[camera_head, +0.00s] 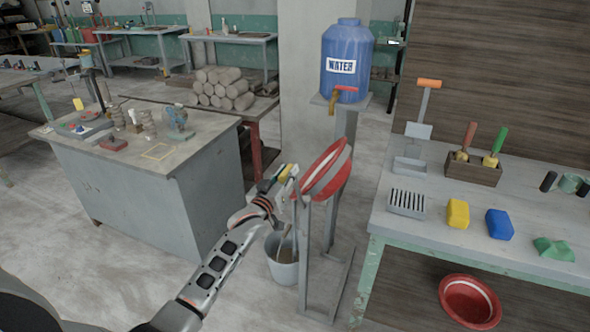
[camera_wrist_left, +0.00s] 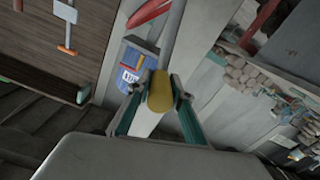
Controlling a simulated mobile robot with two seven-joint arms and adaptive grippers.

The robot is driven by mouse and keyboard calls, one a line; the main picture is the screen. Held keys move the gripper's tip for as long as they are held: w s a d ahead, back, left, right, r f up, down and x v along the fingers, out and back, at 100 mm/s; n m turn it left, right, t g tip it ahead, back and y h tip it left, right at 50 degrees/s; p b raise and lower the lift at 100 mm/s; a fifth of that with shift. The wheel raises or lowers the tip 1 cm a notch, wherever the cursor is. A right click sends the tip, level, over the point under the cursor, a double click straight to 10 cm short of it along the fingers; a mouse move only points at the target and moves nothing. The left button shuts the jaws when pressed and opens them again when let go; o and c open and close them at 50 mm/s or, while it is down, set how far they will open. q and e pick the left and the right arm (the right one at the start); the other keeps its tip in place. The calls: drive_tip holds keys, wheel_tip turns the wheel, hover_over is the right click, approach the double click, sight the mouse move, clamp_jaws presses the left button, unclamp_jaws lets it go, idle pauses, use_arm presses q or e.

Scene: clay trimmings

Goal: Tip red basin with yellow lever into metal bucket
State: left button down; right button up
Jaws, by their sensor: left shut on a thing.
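The red basin (camera_head: 327,171) with a white band hangs tilted on a grey metal stand (camera_head: 327,262) in the head view. Its edge also shows at the top of the left wrist view (camera_wrist_left: 148,13). The metal bucket (camera_head: 284,270) stands on the floor below and left of it, with a stick-like thing in it. My left gripper (camera_head: 285,178) is beside the basin's left side. In the left wrist view its fingers are shut on the yellow lever (camera_wrist_left: 160,92). My right gripper is not in view.
A workbench at the right holds a yellow block (camera_head: 457,214), a blue block (camera_head: 499,224) and a wooden tool box (camera_head: 473,171). Another red basin (camera_head: 470,301) is below it. A blue water barrel (camera_head: 347,62) stands behind the stand. A grey cabinet (camera_head: 150,195) is at left.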

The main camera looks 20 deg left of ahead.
use_arm(q)
drive_tip(key=c, duration=1.8)
unclamp_jaws()
drive_tip(key=shift+a+f, duration=0.15)
drive_tip(key=shift+a, duration=0.15)
drive_tip(key=shift+d, duration=0.1)
drive_tip(key=s, duration=1.2)
drive_tip(key=shift+a, duration=0.2)
